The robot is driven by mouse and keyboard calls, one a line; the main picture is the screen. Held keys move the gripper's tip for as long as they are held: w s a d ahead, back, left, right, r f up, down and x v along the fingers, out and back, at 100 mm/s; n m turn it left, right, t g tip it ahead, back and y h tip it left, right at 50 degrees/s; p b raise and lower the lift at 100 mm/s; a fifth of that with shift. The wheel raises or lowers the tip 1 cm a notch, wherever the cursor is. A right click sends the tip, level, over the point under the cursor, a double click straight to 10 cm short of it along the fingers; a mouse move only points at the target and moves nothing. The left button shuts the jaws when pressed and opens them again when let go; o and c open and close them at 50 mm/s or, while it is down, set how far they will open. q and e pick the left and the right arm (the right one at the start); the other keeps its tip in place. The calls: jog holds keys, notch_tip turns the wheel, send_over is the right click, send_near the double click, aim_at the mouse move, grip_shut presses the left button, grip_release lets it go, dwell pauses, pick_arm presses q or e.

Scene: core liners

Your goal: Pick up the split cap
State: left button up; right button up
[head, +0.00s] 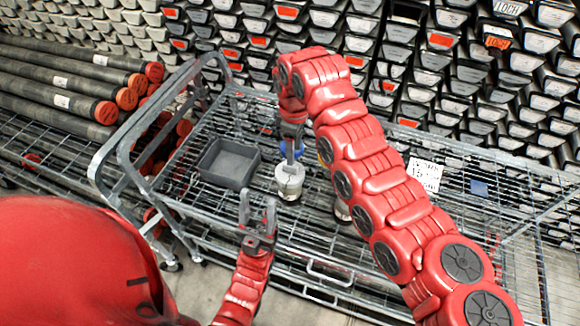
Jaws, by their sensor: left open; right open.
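A pale, silvery cylindrical piece (289,183) stands on the wire cart shelf; it may be the split cap, but I cannot tell for sure. My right gripper (290,160) reaches down from above with its fingers at the top of this piece. They look open, and I cannot tell whether they touch it. My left gripper (257,207) is open and empty, fingers pointing up, at the front edge of the cart, left of and nearer than the piece. A blue item (298,150) is partly hidden behind the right gripper.
A dark grey tray (229,163) sits on the cart (400,160) left of the piece. Another metallic piece is partly hidden behind my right arm. A white label (426,174) lies to the right. Red-ended tubes (106,112) lie at left; stacked core boxes fill the back.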

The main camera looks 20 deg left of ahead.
aim_at(290, 171)
jog(key=shift+f, duration=0.6)
jog(key=shift+s+a+f+p, duration=0.15)
jog(key=shift+f+p, duration=0.3)
jog(key=shift+p, duration=0.3)
jog(key=f+p, duration=0.1)
jog(key=f, duration=0.1)
jog(key=f+p, duration=0.1)
jog(key=shift+s+a+f, duration=0.1)
jog(key=shift+s+f, duration=0.1)
jog(key=shift+f, duration=0.5)
jog(key=shift+w, duration=0.1)
jog(key=shift+c, duration=0.3)
grip_shut()
